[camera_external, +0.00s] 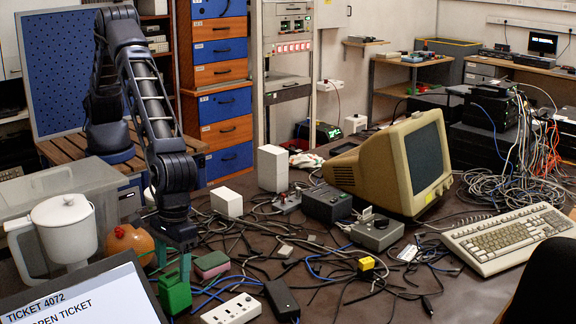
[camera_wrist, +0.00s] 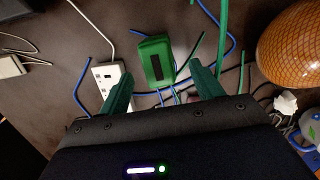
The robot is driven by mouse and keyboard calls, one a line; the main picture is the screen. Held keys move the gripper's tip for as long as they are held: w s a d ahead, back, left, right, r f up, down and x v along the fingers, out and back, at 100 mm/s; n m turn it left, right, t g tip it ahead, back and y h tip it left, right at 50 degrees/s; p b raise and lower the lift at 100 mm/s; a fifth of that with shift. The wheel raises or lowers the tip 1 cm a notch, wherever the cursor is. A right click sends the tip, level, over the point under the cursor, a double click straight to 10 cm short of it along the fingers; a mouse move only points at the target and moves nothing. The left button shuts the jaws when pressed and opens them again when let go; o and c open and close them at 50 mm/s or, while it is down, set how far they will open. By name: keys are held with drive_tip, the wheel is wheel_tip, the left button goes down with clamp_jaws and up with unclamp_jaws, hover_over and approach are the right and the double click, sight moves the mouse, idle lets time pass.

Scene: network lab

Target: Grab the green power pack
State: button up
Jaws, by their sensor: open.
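The green power pack (camera_external: 174,296) is a small boxy block on the dark table, near the front of the external view. In the wrist view the green power pack (camera_wrist: 154,48) shows a dark panel on its top and lies ahead, between the lines of the two fingers. My gripper (camera_external: 173,266) points down just above the pack in the external view. In the wrist view my gripper (camera_wrist: 158,72) has its green fingers wide apart with nothing between them. I cannot tell the exact gap in height.
A white power strip (camera_external: 232,309) and a black adapter (camera_external: 281,301) lie to the right. A pink-and-green sponge (camera_external: 211,264) lies behind. An orange rounded object (camera_external: 130,241) and a white jug (camera_external: 65,232) stand left. Loose cables (camera_external: 320,262) cover much of the table.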

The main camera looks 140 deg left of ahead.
sight(173, 275)
drive_tip(key=shift+w+d+f, duration=0.1)
drive_tip(key=shift+d+f, duration=0.1)
drive_tip(key=shift+f, duration=0.8)
drive_tip(key=shift+w+d+f, duration=0.1)
drive_tip(key=shift+d+f, duration=0.05)
drive_tip(key=shift+f, duration=0.8)
drive_tip(key=shift+d+f, duration=0.2)
drive_tip(key=shift+f, duration=0.8)
drive_tip(key=c, duration=1.3)
drive_tip(key=shift+r, duration=0.15)
